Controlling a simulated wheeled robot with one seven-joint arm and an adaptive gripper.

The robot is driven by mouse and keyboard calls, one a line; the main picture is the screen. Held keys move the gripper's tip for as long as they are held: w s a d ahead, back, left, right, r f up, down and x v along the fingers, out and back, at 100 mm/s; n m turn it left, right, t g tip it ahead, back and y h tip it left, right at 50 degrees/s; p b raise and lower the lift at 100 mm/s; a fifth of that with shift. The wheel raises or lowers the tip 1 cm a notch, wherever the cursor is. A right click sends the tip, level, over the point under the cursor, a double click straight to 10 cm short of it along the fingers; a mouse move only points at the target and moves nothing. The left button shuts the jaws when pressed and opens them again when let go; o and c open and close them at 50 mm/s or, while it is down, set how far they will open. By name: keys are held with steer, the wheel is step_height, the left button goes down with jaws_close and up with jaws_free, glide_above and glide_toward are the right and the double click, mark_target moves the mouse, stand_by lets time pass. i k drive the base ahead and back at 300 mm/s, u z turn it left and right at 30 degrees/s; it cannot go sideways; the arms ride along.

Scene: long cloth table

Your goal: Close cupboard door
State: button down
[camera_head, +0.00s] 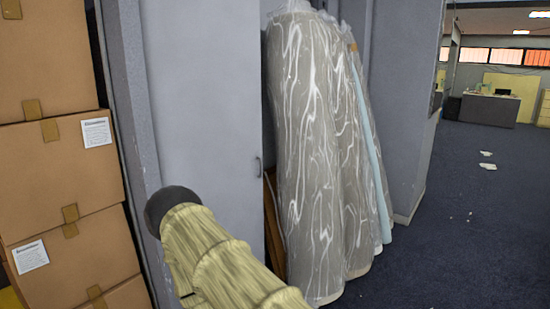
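A tall, plain grey panel (205,95) stands left of centre in the head view. I see no gripper fingers, and I cannot tell whether the arm touches the panel.
Several brown cardboard boxes (60,168) are stacked at the left. Tall rolls in clear plastic (305,150) lean just right of the panel. Blue carpet (470,220) lies open at the right, with small white scraps (487,166). A desk (490,108) stands far back.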

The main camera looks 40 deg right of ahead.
mark_target(202, 58)
steer(key=z, duration=0.75)
steer(key=i, duration=1.3)
steer(key=u, duration=0.25)
